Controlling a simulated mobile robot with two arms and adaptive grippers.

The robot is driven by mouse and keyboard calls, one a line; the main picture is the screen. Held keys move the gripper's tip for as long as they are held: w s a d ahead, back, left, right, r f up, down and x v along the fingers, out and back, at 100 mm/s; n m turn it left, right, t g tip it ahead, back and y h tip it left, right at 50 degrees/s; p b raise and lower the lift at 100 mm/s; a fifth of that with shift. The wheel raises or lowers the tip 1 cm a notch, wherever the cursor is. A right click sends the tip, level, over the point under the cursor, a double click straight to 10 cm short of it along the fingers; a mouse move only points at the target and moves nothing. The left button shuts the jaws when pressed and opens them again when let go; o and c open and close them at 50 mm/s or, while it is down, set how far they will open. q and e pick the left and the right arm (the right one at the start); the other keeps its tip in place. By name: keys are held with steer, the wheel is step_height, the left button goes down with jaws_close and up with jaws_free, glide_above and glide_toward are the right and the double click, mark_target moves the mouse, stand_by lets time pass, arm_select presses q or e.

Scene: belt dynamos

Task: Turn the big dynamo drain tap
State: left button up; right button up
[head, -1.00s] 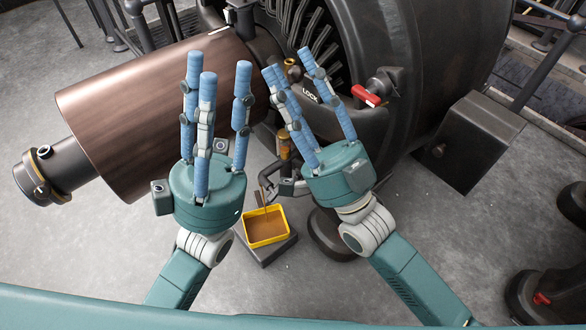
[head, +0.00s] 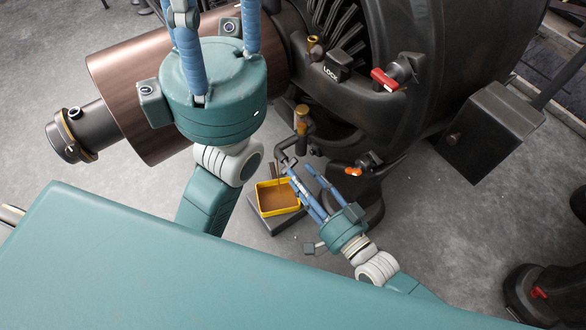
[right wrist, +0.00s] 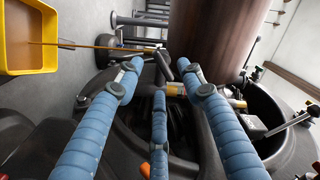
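The big dynamo (head: 430,60) fills the right of the head view. A bent dark pipe (head: 284,158) low on its side lets a thin brown stream fall into a yellow tray (head: 262,201). A small orange-handled tap (head: 354,171) sits low on the dynamo; a red-handled tap (head: 384,79) sits higher. I cannot tell which is the drain tap. My right gripper (head: 299,174) is open and empty, fingers toward the pipe outlet. In the right wrist view its fingers (right wrist: 157,76) are apart below the stream (right wrist: 90,46). My left gripper (head: 214,22) looks open; its tips are cut off.
A copper-brown cylinder (head: 135,90) extends left of the dynamo. Brass-topped fittings (head: 301,115) and a block marked LOCK (head: 337,66) stand near the pipe. A dark box (head: 490,135) is at the right.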

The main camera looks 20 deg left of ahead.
mark_target(290, 165)
steer(key=shift+b+x, duration=0.45)
steer(key=shift+x, duration=1.7)
jaws_close()
